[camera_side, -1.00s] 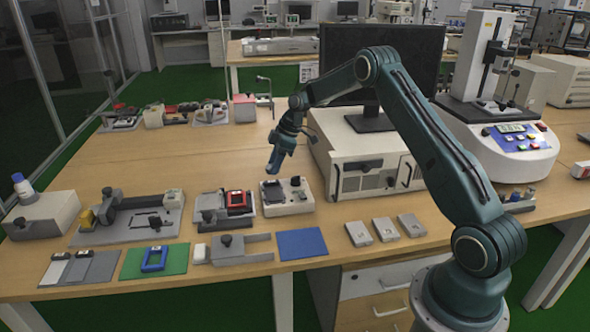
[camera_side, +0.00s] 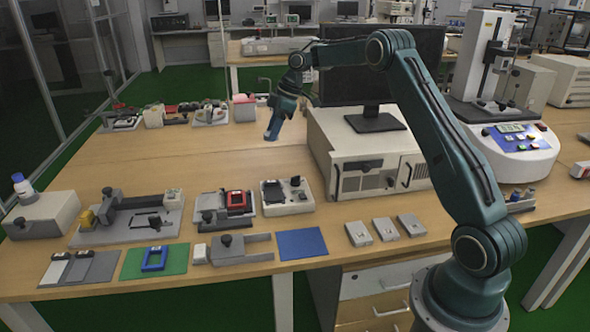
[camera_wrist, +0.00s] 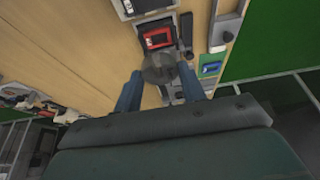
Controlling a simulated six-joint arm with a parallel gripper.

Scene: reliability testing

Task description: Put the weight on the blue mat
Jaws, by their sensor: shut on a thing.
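My gripper (camera_side: 273,131) is raised above the bench, behind the row of fixtures and well apart from the mat. In the wrist view its two blue fingers (camera_wrist: 159,76) are on either side of a dark grey, rounded weight (camera_wrist: 159,66), shut on it. In the side view the weight is too small or hidden by the fingers to make out. The blue mat (camera_side: 302,243) lies flat and bare near the bench's front edge, with nothing on it.
A white fixture (camera_side: 287,205) with dark parts stands behind the mat. A grey bracket (camera_side: 240,250) is to the mat's left, and several grey plates (camera_side: 385,230) are to its right. A large white instrument box (camera_side: 365,160) and a monitor stand right of my gripper.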

